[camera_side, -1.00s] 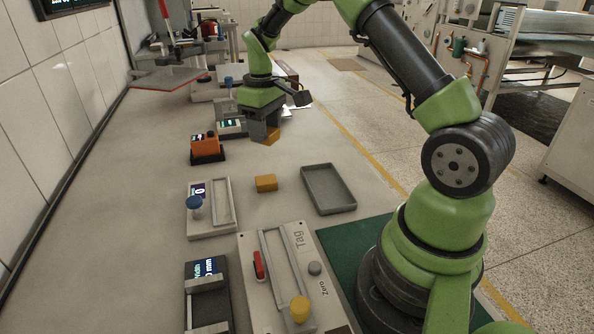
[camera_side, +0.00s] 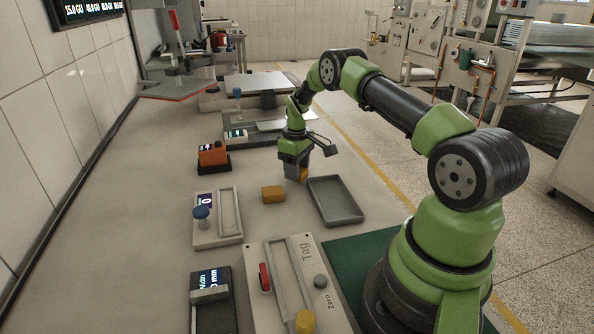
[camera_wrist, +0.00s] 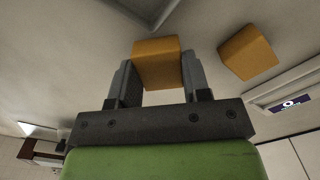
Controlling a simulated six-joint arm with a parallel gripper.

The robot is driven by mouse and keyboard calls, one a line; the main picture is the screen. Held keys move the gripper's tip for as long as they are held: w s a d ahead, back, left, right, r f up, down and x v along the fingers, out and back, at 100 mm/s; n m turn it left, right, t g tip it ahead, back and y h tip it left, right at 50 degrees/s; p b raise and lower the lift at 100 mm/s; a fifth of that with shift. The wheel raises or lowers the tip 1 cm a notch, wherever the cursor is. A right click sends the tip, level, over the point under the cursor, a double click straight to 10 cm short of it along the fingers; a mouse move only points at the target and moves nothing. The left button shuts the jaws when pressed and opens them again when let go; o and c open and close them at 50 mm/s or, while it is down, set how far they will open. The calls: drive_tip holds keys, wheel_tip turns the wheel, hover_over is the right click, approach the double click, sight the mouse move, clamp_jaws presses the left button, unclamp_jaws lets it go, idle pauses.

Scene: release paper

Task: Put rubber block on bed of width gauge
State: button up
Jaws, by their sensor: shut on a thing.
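My gripper (camera_side: 300,170) is shut on an orange-tan rubber block (camera_side: 304,174), left of the grey tray and above the bench. In the wrist view the held block (camera_wrist: 157,62) sits between the two grey fingers. A second, similar tan block (camera_side: 273,194) lies on the bench left of the tray; it also shows in the wrist view (camera_wrist: 248,52), apart from the fingers. The width gauge (camera_side: 210,294) is at the near left, a dark unit with a lit display and a pale crossbar. It is cut off by the frame's lower edge, and no block shows on its visible part.
A grey tray (camera_side: 335,201) looks empty. A white gauge with a blue knob (camera_side: 216,218) and a larger panel with a yellow knob (camera_side: 285,290) stand nearer. An orange device (camera_side: 213,156) and other instruments stand farther back. Bare bench lies between them.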

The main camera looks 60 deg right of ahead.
drive_tip(key=shift+f, duration=0.5)
drive_tip(key=shift+f, duration=0.1)
drive_tip(key=o, duration=0.9)
